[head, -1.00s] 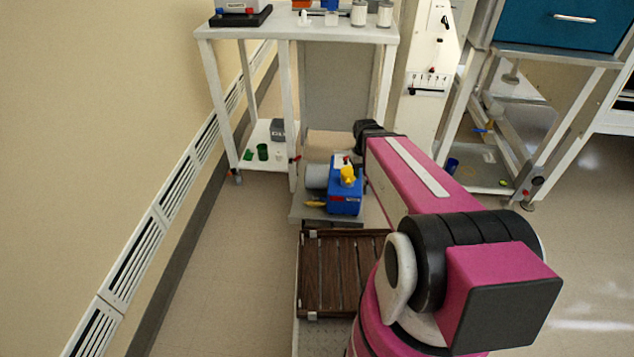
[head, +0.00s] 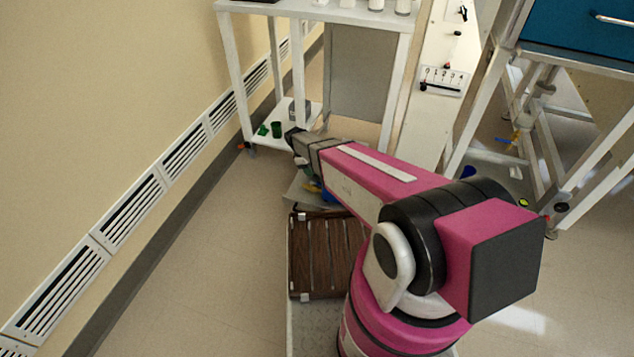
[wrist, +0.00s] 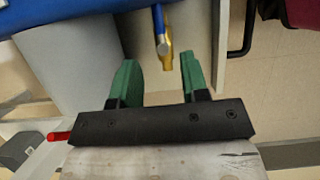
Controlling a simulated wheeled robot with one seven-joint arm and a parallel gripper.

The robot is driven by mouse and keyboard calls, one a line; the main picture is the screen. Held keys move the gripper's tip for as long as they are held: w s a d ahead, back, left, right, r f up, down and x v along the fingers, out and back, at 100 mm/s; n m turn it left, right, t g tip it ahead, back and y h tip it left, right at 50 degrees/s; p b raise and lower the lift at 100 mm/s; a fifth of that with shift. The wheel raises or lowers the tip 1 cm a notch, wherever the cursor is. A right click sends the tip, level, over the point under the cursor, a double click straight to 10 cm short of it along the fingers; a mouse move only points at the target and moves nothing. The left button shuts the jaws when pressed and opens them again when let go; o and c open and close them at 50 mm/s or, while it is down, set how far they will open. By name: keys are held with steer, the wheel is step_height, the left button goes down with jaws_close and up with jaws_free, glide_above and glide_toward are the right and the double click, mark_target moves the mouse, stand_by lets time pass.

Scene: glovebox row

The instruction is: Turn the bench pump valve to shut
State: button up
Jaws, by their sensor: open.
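The bench pump is mostly hidden behind my arm in the head view; only a bit of its blue body (head: 327,195) shows. In the wrist view its blue body (wrist: 45,12) and grey cylinder (wrist: 70,60) fill the upper left. A yellow lever (wrist: 165,50) with a blue piece at its upper end hangs at the top middle; I take it for the valve handle. My gripper (wrist: 158,72) has green fingers, open and apart. The lever's lower end appears between the fingertips in the picture, not gripped. Whether it touches a finger, I cannot tell.
A brown slatted crate (head: 325,255) stands in front of the pump. A white cart (head: 232,85) stands behind, with a green cup (head: 277,130) on its lower shelf. The wall with vents (head: 185,152) is at left. Floor (head: 210,250) between wall and crate is clear.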

steer(key=x, duration=0.8)
steer(key=shift+d+f, duration=0.1)
steer(key=shift+f, duration=0.05)
steer(key=shift+c, duration=0.3)
